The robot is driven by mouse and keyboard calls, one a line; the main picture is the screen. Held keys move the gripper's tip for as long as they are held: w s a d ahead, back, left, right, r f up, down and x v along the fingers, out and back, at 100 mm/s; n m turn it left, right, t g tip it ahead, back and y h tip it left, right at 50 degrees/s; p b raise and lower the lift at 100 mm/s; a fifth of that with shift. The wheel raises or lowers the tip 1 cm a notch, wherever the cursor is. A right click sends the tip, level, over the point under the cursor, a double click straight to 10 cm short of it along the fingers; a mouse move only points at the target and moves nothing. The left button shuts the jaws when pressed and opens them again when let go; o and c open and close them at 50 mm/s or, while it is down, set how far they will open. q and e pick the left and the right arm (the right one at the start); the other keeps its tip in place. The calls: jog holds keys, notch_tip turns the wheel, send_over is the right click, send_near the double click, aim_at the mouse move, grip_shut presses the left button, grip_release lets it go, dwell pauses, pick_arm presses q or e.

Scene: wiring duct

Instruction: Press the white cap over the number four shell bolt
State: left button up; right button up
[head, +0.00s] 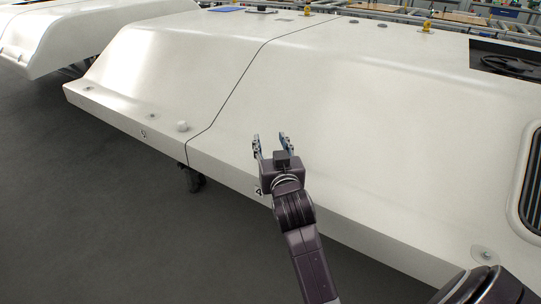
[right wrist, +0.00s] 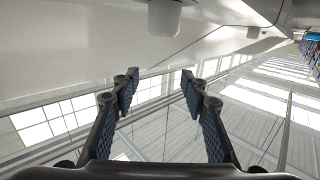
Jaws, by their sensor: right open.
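A small white cap (head: 183,126) stands on the lower ledge of the large white shell (head: 330,110), left of the dark seam. My right gripper (head: 270,142) is open and empty over the shell, right of the seam and apart from that cap. A dark mark that looks like a 4 (head: 258,190) shows on the shell's edge beside my wrist. The bolt by it is not visible; my gripper and arm cover that area. In the right wrist view, a white rounded stub (right wrist: 163,17) juts from the shell, beyond the open fingertips (right wrist: 157,88); I cannot tell whether it is the same cap.
Bolts with round washers show on the ledge at left (head: 152,115) and at lower right (head: 487,253). A dark vent (head: 530,185) is at the right edge. Grey floor (head: 120,230) lies free in front. Workbenches and yellow fittings (head: 427,26) stand behind.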

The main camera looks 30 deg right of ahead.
notch_tip(320, 180, up, 4)
jog(key=shift+r, duration=0.1)
dwell(0.6)
